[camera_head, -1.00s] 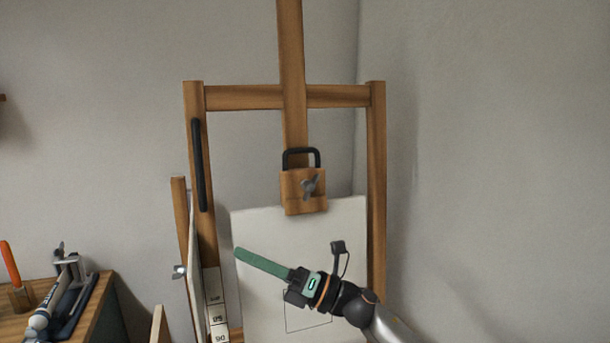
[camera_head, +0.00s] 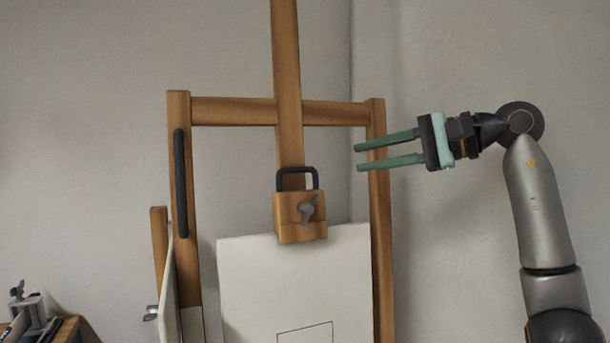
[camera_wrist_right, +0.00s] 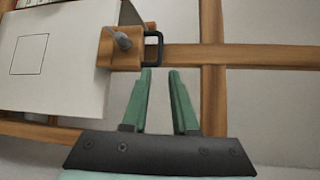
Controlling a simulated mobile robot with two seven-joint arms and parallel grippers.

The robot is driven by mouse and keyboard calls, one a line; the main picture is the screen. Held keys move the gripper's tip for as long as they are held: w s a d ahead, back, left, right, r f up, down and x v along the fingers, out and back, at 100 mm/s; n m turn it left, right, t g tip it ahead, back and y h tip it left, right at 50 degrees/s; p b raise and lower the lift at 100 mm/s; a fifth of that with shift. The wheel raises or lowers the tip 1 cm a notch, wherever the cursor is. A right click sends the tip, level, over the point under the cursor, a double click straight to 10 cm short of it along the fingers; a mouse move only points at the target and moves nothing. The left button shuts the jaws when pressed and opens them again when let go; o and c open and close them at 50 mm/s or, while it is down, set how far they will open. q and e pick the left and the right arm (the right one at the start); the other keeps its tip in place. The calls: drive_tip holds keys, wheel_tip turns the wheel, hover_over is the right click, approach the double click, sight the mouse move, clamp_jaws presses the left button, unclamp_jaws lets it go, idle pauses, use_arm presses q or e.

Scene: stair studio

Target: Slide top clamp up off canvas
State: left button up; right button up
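The top clamp (camera_head: 300,228) is a wooden block with a black loop handle (camera_head: 298,172) and a grey wing knob (camera_head: 308,210). It sits on the easel's centre mast (camera_head: 287,75), over the top edge of the white canvas (camera_head: 295,270). My right gripper (camera_head: 358,158) has green fingers, open and empty, pointing left. It is right of the clamp and a little above the handle, apart from it. In the right wrist view, the clamp (camera_wrist_right: 118,58) and its handle (camera_wrist_right: 154,48) lie beyond the open fingertips (camera_wrist_right: 160,72). My left gripper is not in view.
The easel's right post (camera_head: 380,240) stands near my right fingers, and a crossbar (camera_head: 235,111) runs above the clamp. A black bar (camera_head: 181,180) is on the left post. A wooden table (camera_head: 68,330) with tools is at lower left. Wall space at right is free.

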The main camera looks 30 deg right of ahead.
sight(302, 170)
drive_tip(key=x, duration=1.2)
drive_tip(key=shift+w+a+r, duration=0.1)
drive_tip(key=shift+a, duration=0.1)
clamp_jaws()
drive_tip(key=shift+p, duration=0.3)
idle(0.6)
